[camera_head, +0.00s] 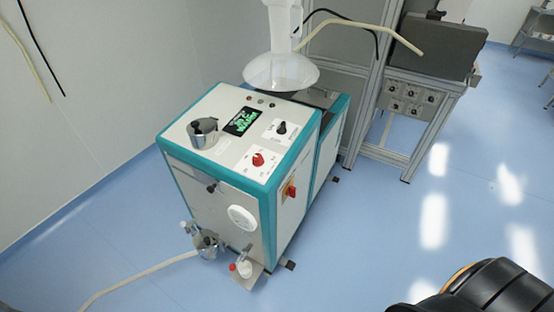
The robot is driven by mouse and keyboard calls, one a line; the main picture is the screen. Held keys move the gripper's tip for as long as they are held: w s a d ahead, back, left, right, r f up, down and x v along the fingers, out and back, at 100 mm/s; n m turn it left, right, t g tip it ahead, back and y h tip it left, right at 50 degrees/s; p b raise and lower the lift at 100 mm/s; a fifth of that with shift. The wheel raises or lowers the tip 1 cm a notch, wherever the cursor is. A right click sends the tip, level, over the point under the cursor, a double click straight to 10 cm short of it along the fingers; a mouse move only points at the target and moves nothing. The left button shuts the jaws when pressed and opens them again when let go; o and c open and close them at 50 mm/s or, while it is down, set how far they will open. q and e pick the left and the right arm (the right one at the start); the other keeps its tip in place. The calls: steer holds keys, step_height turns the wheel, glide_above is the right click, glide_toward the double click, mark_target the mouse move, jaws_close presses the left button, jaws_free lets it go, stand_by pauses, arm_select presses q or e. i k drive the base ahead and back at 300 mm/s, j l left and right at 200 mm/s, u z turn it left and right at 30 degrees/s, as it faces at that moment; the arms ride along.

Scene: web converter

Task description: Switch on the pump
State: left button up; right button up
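A white and teal wheeled machine (207,172) stands on the floor, left of the middle. Its sloping top carries a black display with green lettering (243,122), a black rotary knob (281,128) and a red rotary knob (258,159). A red and yellow rotary switch (290,190) is on its right side panel. The labels are too small to read, so I cannot tell which control is the pump's or how it is set. A metal pot-like fitting (203,133) sits on the top left. Neither of my grippers is in view.
A white dish-shaped piece (281,72) hangs over the machine's back edge. A hose (140,270) runs along the floor at front left. A metal frame with a control panel (408,98) stands behind. A black ribbed object (495,288) fills the bottom right corner. The floor between is clear.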

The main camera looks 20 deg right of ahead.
mark_target(282, 129)
steer(key=l+u, duration=0.25)
steer(key=u, duration=0.15)
steer(key=l+u, duration=0.5)
steer(key=l, duration=0.45)
steer(key=l+u, duration=0.1)
steer(key=l, duration=0.4)
steer(key=k+l, duration=0.1)
steer(key=l, duration=0.4)
steer(key=l+u, duration=0.15)
steer(key=l, duration=0.4)
steer(key=k+l+u, duration=0.1)
steer(key=l, duration=0.4)
steer(key=k+l+u, duration=0.1)
steer(key=l, duration=0.4)
steer(key=k+l, duration=0.1)
steer(key=l, duration=0.5)
steer(key=k+l, duration=0.15)
steer(key=l, duration=0.2)
